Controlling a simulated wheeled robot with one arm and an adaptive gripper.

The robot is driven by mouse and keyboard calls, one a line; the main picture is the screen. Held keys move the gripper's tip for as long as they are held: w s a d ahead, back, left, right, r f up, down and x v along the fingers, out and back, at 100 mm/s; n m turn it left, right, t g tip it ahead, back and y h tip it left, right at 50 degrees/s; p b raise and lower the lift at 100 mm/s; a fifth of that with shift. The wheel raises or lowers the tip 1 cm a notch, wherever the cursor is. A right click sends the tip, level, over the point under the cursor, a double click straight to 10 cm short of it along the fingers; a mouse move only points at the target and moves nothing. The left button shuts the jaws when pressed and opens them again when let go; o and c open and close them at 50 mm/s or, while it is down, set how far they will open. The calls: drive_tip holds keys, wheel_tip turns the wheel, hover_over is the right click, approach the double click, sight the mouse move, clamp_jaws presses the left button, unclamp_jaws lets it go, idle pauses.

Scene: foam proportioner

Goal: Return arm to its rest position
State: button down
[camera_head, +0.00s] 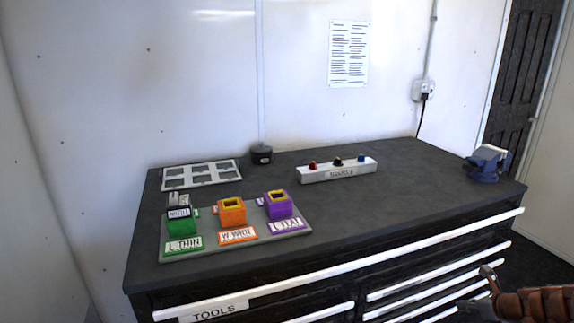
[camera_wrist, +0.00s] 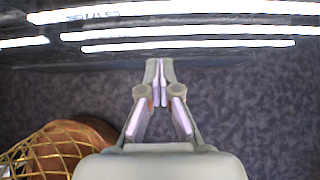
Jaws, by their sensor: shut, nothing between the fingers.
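My gripper (camera_wrist: 158,82) shows in the wrist view, with its two pale fingers together and nothing between them. It points towards the drawer fronts (camera_wrist: 180,30) of the workbench, with dark floor below. I cannot make out my gripper clearly in the head view. The dark workbench (camera_head: 390,185) stands against the white wall, clear of my gripper as far as I can see.
On the bench are a grey tray (camera_head: 290,233) with green (camera_head: 182,222), orange (camera_head: 231,211) and purple (camera_head: 278,205) holders, a slotted plate (camera_head: 203,163), a white manifold (camera_head: 338,172) and a blue vise (camera_head: 488,163). A brown, gold-netted object (camera_wrist: 50,150) is left of my gripper.

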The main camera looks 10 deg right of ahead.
drive_tip(key=w+a+r+n+g+y+p, duration=0.1)
drive_tip(key=a+r+n+y+p, duration=0.1)
drive_tip(key=a+r+n, duration=0.75)
drive_tip(key=w+a+r+n+g+y+p, duration=0.1)
drive_tip(key=a+r+n+g+y+p, duration=0.35)
drive_tip(key=a, duration=1.05)
drive_tip(key=s+a+r+n+h+b, duration=0.15)
drive_tip(key=s+a+r+n, duration=0.35)
drive_tip(key=a, duration=0.5)
drive_tip(key=s+a+r+n+g+h+p, duration=0.1)
drive_tip(key=s+a+r+n+g, duration=0.2)
drive_tip(key=s, duration=0.4)
drive_tip(key=s+a+r+n+h+p, duration=0.2)
drive_tip(key=s+a+r+n, duration=0.15)
drive_tip(key=s+a, duration=0.2)
drive_tip(key=s+d+r+n+g+h+p, duration=0.1)
drive_tip(key=s+n, duration=0.3)
drive_tip(key=s, duration=0.4)
drive_tip(key=s+d+r+n+g+h+p, duration=0.1)
drive_tip(key=s+n, duration=0.3)
drive_tip(key=s, duration=0.4)
drive_tip(key=shift+d+r+h+p, duration=0.2)
drive_tip(key=shift+d+h+p, duration=0.15)
drive_tip(key=shift+d+h, duration=0.4)
drive_tip(key=shift+a, duration=0.15)
